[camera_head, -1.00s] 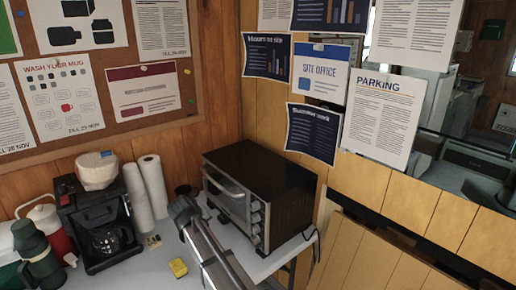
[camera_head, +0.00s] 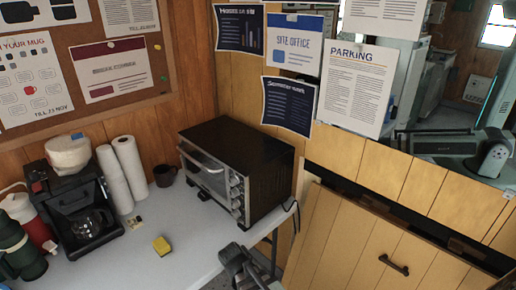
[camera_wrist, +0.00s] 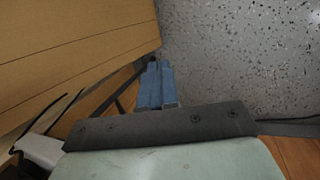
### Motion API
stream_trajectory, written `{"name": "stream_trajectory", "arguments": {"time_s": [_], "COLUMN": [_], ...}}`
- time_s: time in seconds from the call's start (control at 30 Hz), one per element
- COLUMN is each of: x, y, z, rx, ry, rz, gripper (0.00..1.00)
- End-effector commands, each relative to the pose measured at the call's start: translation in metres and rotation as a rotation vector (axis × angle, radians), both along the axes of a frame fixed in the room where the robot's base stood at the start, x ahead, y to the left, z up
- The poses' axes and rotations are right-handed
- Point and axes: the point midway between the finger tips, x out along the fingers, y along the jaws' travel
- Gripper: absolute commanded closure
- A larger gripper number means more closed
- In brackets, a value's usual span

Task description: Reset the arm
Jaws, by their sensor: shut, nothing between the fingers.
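My gripper (camera_head: 236,258) shows at the bottom of the head view, low in front of the toaster oven and by the table's front edge. Only its end part is in view there, and it looks clear of the oven. In the wrist view, my gripper's two blue-grey fingers (camera_wrist: 155,66) lie side by side, shut with nothing between them. They point over a speckled grey surface.
A toaster oven (camera_head: 262,165) stands at the right end of the white table (camera_head: 190,232). Wood panelling (camera_wrist: 70,50) is close at the wrist view's left.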

Motion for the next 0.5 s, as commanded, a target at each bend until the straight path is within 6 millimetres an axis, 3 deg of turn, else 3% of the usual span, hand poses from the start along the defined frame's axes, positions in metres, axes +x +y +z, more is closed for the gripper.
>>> {"name": "stream_trajectory", "arguments": {"time_s": [0.1, 0.5], "x": [-0.016, -0.087], "y": [-0.029, -0.109], "z": [-0.033, -0.126], "rx": [0.004, 0.037], "ry": [0.056, 0.225], "rz": [-0.073, -0.319], "gripper": [1.00, 1.00]}}
